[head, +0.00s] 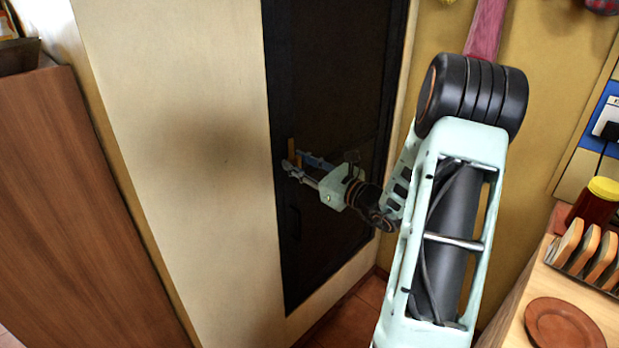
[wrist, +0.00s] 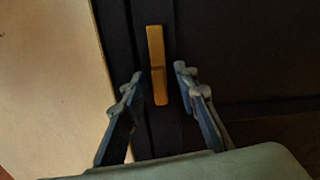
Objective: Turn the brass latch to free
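The brass latch (wrist: 156,60) is a narrow upright bar on the dark door's left edge strip. It stands nearly vertical in the wrist view, and it shows small in the head view (head: 291,150). My gripper (wrist: 158,82) is open, with one finger on each side of the latch's lower part and a gap on both sides. In the head view my gripper (head: 292,168) is at the latch, reaching in from the right. I cannot tell how deep the fingers are relative to the bar. The dark door (head: 335,70) appears closed.
A cream wall panel (head: 190,90) lies left of the door, and a brown wooden cabinet (head: 70,200) stands farther left. At the right, a counter holds a brown plate (head: 563,325), a rack (head: 588,250) and a yellow-lidded jar (head: 596,200).

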